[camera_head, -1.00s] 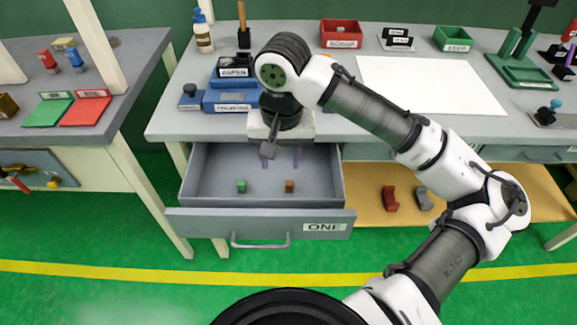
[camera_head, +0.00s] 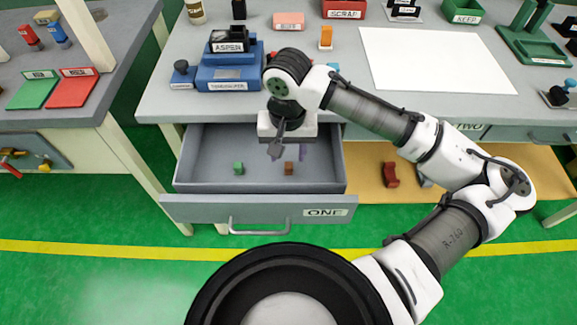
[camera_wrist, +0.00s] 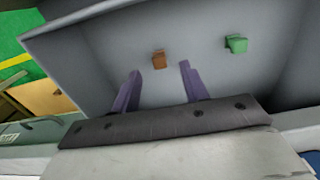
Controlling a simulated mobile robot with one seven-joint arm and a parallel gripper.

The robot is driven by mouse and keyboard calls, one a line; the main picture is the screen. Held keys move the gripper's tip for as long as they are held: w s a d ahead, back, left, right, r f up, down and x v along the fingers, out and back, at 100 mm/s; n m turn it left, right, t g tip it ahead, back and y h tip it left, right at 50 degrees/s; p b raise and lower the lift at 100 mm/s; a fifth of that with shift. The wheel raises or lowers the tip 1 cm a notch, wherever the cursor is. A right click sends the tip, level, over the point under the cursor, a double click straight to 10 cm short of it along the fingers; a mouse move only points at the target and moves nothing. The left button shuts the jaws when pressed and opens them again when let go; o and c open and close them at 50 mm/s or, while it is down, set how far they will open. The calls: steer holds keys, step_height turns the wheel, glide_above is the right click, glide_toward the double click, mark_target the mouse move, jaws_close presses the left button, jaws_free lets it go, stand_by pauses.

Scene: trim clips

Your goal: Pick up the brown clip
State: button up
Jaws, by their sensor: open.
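The brown clip (camera_head: 289,168) is a small block on the floor of the open grey drawer (camera_head: 325,209) labelled ONE. In the wrist view the brown clip (camera_wrist: 158,60) lies beyond the fingertips, between their lines and apart from both. My gripper (camera_wrist: 158,68) is open and empty, with two purple fingers. In the head view my gripper (camera_head: 288,152) hangs over the back part of the drawer, partly hidden by my wrist.
A green clip (camera_head: 239,168) lies left of the brown one in the drawer; it also shows in the wrist view (camera_wrist: 236,43). The drawer walls surround both. The grey worktop (camera_head: 160,108) overhangs behind, with a blue block (camera_head: 228,78) on it.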

mark_target(289, 164)
steer(key=shift+w+d+f, duration=0.1)
steer(key=shift+w+f, duration=0.05)
steer(key=shift+f, duration=1)
steer(key=shift+w+f, duration=0.1)
steer(key=shift+f, duration=1.05)
jaws_close()
